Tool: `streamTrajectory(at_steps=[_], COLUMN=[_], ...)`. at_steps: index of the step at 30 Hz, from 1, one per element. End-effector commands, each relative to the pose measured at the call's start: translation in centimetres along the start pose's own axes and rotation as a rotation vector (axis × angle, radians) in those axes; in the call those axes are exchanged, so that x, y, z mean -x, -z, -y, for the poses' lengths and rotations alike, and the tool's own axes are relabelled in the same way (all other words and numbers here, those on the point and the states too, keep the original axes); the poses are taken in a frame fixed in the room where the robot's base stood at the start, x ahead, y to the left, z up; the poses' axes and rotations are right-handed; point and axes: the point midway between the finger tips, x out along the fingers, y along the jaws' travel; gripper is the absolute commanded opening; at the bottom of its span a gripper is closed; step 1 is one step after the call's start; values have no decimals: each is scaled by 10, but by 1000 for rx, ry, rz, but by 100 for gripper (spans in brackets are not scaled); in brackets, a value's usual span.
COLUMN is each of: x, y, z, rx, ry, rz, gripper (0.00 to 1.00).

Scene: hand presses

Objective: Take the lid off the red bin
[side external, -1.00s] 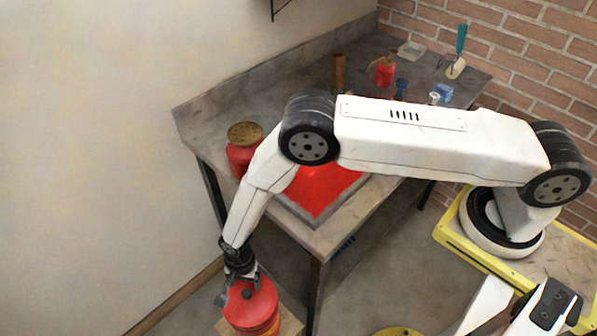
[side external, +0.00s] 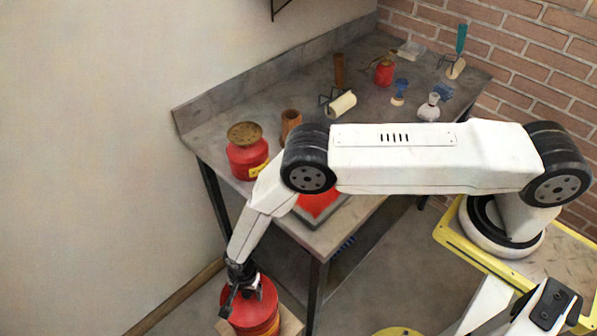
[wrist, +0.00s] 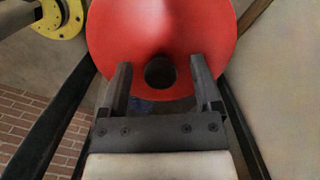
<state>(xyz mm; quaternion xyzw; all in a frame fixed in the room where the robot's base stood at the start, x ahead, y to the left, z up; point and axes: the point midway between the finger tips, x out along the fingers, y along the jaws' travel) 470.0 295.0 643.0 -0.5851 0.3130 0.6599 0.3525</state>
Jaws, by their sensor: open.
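The red bin (side external: 262,327) stands at the bottom of the side view, with its round red lid (side external: 267,299) on top. In the wrist view the lid (wrist: 160,30) fills the upper middle, and its dark round knob (wrist: 160,72) lies between my two fingers. My gripper (side external: 243,296) is right over the lid, pointing down. It is open, with a finger on each side of the knob and a visible gap to both. The knob is hidden behind my gripper in the side view. Whether the fingertips touch the lid I cannot tell.
The bin stands on a light wooden block (side external: 291,325) on the floor, beside the grey workbench (side external: 215,108). On the bench are a red pot (side external: 247,160), a red tray (side external: 318,205) partly behind my arm, brushes and small bottles. The wall is to the left.

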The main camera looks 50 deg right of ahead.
Motion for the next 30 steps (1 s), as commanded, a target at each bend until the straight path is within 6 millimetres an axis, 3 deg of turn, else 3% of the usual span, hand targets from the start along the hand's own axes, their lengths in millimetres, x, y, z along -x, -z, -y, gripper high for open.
streamTrajectory(at_steps=[16,17,24,30], x=[-1,-1,-1,-1], y=[0,0,0,0], z=[0,0,0,1], rx=[0,0,0,0], ry=[1,1,1,1], rz=[0,0,0,0], gripper=[82,75,0,0])
